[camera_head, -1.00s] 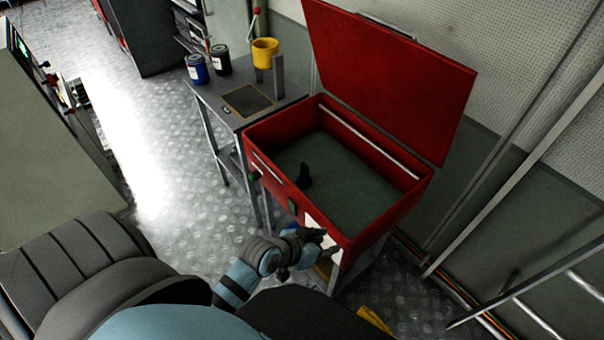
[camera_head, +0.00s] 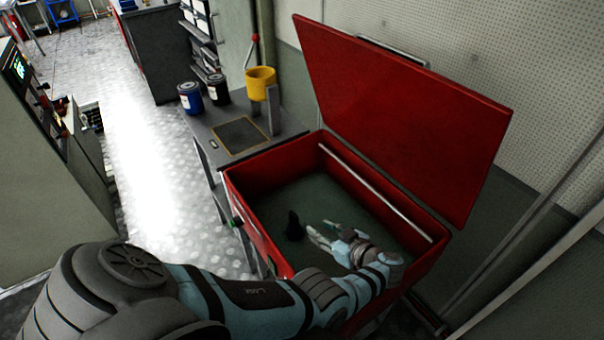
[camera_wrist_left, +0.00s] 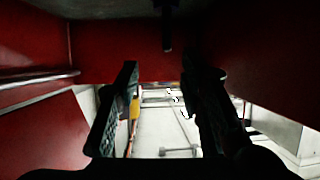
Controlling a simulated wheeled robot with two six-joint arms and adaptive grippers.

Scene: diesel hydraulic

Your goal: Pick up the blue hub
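I cannot make out a blue hub in either view. My left gripper (camera_head: 322,233) reaches down into the red open-lidded tub (camera_head: 262,232), over its dark grey-green floor. In the left wrist view its two dark fingers (camera_wrist_left: 160,95) stand apart with nothing held between them. A small black upright piece (camera_head: 293,227) stands in the tub just left of the fingertips in the head view. Red walls fill much of the wrist view. My right gripper is not in view.
The raised red lid (camera_head: 400,120) stands behind the tub, and a metal rod (camera_head: 375,192) runs along the tub's back inner wall. A grey side table (camera_head: 205,138) adjoins it, bearing a blue can (camera_head: 190,98), a black can (camera_head: 218,90) and a yellow cup (camera_head: 260,84).

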